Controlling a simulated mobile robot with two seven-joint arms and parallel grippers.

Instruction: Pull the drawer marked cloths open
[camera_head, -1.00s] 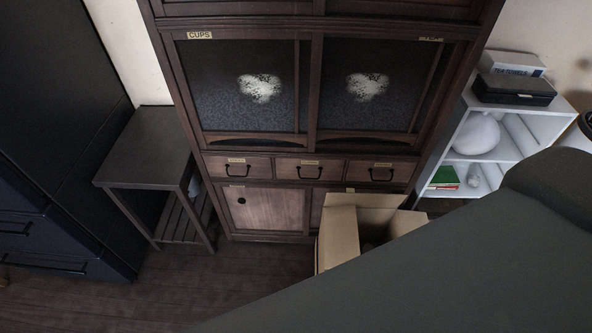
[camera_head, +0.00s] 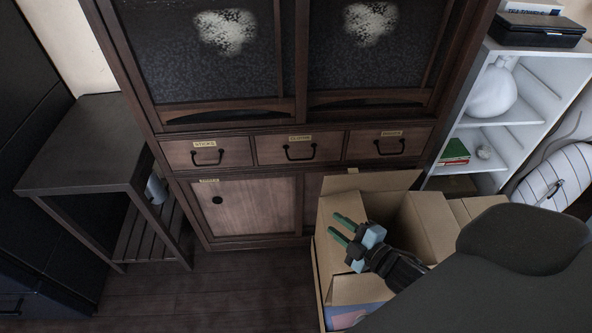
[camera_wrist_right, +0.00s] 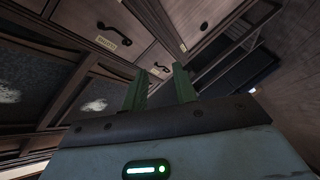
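Three small drawers with dark handles sit in a row across the wooden cabinet: left (camera_head: 178,154), middle (camera_head: 270,150) and right (camera_head: 361,145). All are shut. My left gripper is out of view.
Open cardboard boxes (camera_head: 428,226) stand in front of the cabinet's lower right. A dark side table (camera_head: 85,150) stands at left, a white shelf (camera_head: 509,131) at right. Floor (camera_head: 230,285) is clear in front of the lower left cabinet door (camera_head: 250,207).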

